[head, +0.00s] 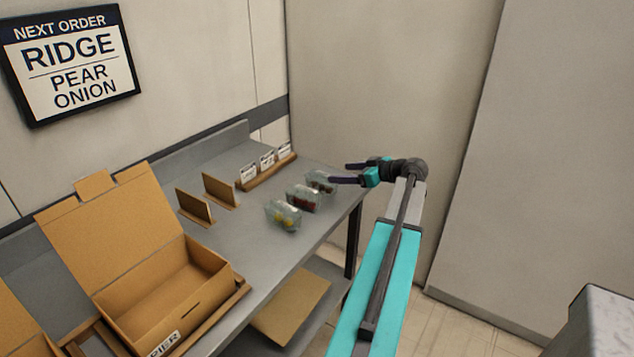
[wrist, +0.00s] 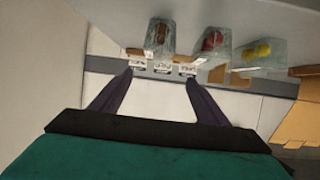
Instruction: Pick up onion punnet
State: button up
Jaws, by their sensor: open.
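The far punnet (head: 321,182), clear with brownish round contents, looks like the onion punnet. It stands last in a row of three on the grey table (head: 237,250), and shows at the left of the wrist view (wrist: 160,37). The middle punnet (head: 302,198) holds red items, and the near punnet (head: 283,215) holds yellow-green ones. My gripper (head: 338,173) is open and empty, its dark fingers pointing left, close to the far punnet in the head view. In the wrist view, its fingertips (wrist: 158,75) are spread below that punnet's image, with nothing between them.
An open cardboard box (head: 168,290) stands at the table's near left. Two upright brown cards (head: 219,191) and a wooden rack with small labels (head: 268,170) stand behind the punnets. A wall sign (head: 73,62) reads RIDGE, PEAR, ONION. A lower shelf holds flat cardboard (head: 291,307).

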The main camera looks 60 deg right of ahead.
aim_at(321, 172)
jog(key=shift+w, duration=0.15)
jog(key=p+x, duration=0.2)
jog(key=x, duration=0.6)
jog(key=shift+w, duration=0.1)
dwell(0.4)
jog(key=shift+w+d+p, duration=0.1)
jog(key=shift+w+p, duration=0.05)
jog(key=shift+p, duration=0.2)
jog(key=shift+w+d+f+p, duration=0.15)
jog(key=shift+w+f+p, duration=0.15)
jog(key=shift+w+p, duration=0.25)
jog(key=shift+p+x, duration=0.7)
jog(key=shift+x, duration=1.15)
jog(key=shift+f, duration=0.1)
